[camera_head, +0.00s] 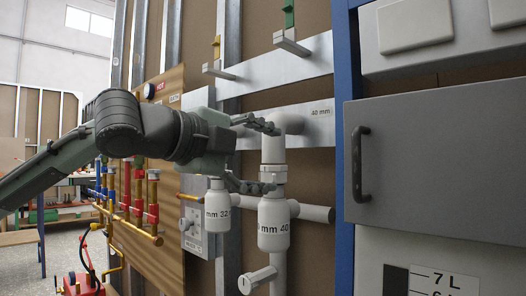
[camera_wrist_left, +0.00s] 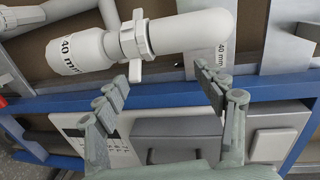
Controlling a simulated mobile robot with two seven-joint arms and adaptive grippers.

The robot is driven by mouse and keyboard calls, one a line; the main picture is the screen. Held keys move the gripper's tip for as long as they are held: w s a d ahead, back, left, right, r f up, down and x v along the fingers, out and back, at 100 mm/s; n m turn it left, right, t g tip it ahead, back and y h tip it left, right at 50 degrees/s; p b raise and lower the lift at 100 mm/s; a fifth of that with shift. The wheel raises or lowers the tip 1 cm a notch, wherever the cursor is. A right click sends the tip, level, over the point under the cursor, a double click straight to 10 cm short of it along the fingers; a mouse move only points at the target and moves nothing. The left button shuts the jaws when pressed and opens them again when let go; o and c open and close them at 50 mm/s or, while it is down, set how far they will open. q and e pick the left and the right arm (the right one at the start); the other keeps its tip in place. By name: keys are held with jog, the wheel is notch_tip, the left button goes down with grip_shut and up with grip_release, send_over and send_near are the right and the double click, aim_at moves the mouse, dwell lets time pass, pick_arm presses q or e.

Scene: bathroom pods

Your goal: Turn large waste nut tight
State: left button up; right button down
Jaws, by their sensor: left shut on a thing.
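The large waste nut (camera_head: 273,169) is a white ribbed collar on the vertical white pipe, between the upper elbow and the "40 mm" trap body (camera_head: 273,225). In the left wrist view the nut (camera_wrist_left: 136,38) has a raised rib and sits left of the elbow. My left gripper (camera_head: 272,157) is in front of this pipe. Its two fingers are spread wide, one near the elbow and one at the nut's lower edge. In the left wrist view the fingers (camera_wrist_left: 164,82) show a gap with no object visible between the pads. Exact contact cannot be told. My right gripper is not in view.
A smaller "32 mm" trap (camera_head: 217,206) stands left of the large one. A blue post (camera_head: 346,120) and a grey cabinet door with a black handle (camera_head: 361,164) are at right. Red and blue valves with brass pipes (camera_head: 135,200) are at left.

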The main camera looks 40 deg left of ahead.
pick_arm(q)
jog(key=shift+s+r+t, duration=0.2)
jog(key=shift+r, duration=0.45)
jog(key=shift+s+r+t, duration=0.2)
jog(key=shift+r, duration=0.4)
jog(key=shift+c, duration=0.4)
jog(key=shift+s+d+r, duration=0.2)
jog(key=shift+s+r, duration=0.05)
jog(key=shift+s, duration=0.2)
jog(key=shift+c, duration=1.2)
jog(key=shift+f, duration=0.35)
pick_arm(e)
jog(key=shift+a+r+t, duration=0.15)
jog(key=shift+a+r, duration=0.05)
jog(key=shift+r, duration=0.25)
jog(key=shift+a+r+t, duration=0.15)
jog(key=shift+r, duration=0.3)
pick_arm(q)
jog(key=shift+w+f, duration=0.1)
